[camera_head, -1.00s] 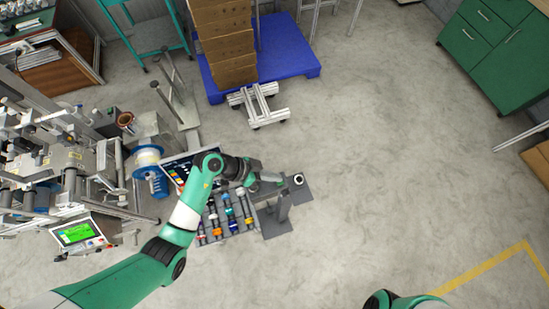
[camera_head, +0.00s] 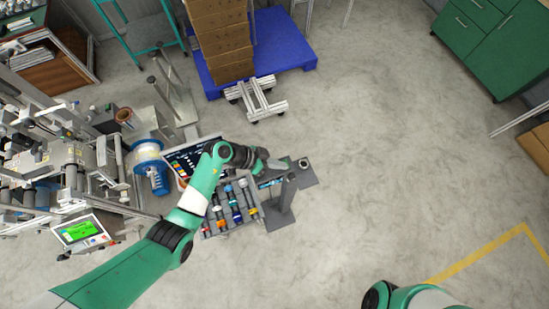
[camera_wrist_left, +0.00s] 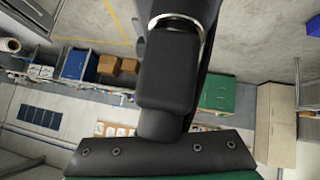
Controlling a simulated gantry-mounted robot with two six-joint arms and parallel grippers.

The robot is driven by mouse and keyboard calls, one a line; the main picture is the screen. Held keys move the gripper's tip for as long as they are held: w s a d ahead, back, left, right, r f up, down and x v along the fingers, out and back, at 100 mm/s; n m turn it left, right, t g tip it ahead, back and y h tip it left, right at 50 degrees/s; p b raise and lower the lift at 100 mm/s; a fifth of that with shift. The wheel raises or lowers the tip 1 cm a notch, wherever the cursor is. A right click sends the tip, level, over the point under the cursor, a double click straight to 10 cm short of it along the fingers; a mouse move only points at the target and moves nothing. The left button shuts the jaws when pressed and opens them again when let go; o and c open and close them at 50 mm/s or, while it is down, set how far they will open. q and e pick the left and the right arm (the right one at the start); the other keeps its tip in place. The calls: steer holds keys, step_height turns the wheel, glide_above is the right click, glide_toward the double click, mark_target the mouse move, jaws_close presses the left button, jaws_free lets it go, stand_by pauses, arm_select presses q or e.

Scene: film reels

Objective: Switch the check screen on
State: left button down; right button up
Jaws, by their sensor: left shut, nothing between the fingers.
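My left gripper (camera_head: 280,164) is shut and empty at the right end of the green arm. It is over a grey plate with a dark round part (camera_head: 303,164); I cannot tell whether it touches. Just below the gripper, a small panel (camera_head: 268,183) shows blue-teal light, partly covered by the gripper. A larger screen (camera_head: 183,158) with coloured blocks is lit to the left, partly behind my arm. A green-lit screen (camera_head: 80,230) stands at lower left. I cannot tell which is the check screen. The left wrist view mostly shows dark gripper housing (camera_wrist_left: 170,75). My right gripper is out of view.
A blue-flanged reel (camera_head: 148,165) sits on the machine at left. The floor (camera_head: 400,170) to the right is clear.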

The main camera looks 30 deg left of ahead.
arm_select(q)
steer(key=shift+a+f, duration=0.35)
steer(key=shift+f, duration=0.05)
steer(key=shift+w+a, duration=0.3)
steer(key=shift+w, duration=0.25)
steer(key=shift+r, duration=0.25)
steer(key=shift+r+p, duration=0.3)
steer(key=shift+p, duration=0.2)
steer(key=r+p, duration=0.4)
steer(key=p, duration=0.1)
steer(key=shift+w+a+r, duration=0.25)
steer(key=shift+w+a, duration=0.1)
steer(key=shift+w, duration=0.05)
steer(key=v, duration=0.9)
steer(key=shift+s+a+f, duration=0.2)
steer(key=shift+a, duration=0.1)
